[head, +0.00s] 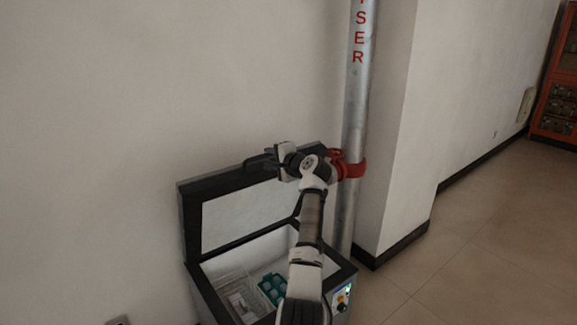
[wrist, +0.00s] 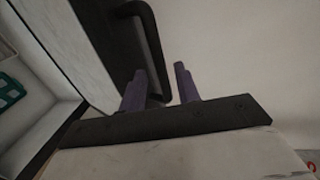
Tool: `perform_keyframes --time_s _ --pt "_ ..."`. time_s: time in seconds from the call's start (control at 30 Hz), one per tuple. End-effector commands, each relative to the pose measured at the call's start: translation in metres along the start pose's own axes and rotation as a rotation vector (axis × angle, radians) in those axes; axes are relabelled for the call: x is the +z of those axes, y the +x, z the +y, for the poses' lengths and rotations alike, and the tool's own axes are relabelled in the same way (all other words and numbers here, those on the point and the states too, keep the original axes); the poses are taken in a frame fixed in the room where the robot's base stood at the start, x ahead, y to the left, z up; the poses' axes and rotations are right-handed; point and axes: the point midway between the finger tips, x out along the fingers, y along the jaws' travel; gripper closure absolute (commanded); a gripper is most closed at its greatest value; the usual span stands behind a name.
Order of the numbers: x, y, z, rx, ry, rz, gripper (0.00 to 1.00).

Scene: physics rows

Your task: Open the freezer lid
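The freezer lid (head: 235,216), dark-framed with a pale inner panel, stands raised and nearly upright at the wall in the head view. The freezer body (head: 205,292) below it is uncovered. A dark handle (head: 260,163) sits at the lid's upper edge, and it shows as a black loop in the wrist view (wrist: 155,45). My gripper (head: 279,156) is at this handle. In the wrist view its two purple fingers (wrist: 160,88) are apart, with the handle's end between or just behind them. A gap shows beside the right finger. I cannot tell whether either finger touches the handle.
Inside the freezer are a teal rack (head: 272,287) and a pale wire basket (head: 238,300). A grey riser pipe (head: 357,110) with a red clamp (head: 352,169) stands close right of the lid and my arm. A wall column (head: 392,150) is beyond it. Open floor (head: 475,250) lies to the right.

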Motion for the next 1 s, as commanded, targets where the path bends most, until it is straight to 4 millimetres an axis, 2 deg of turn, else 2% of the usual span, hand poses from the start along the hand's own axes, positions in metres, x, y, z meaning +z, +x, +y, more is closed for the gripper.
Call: perform_keyframes --time_s 0.3,0.5,0.7,1.0 --pt "-0.001 -0.057 0.003 -0.001 -0.001 0.004 0.68" --pt "0.0 -0.085 0.002 0.0 -0.001 0.002 0.68" --pt "0.0 -0.095 0.001 0.0 0.0 0.002 0.68" --pt "0.0 -0.095 0.0 0.0 -0.002 0.002 0.68"
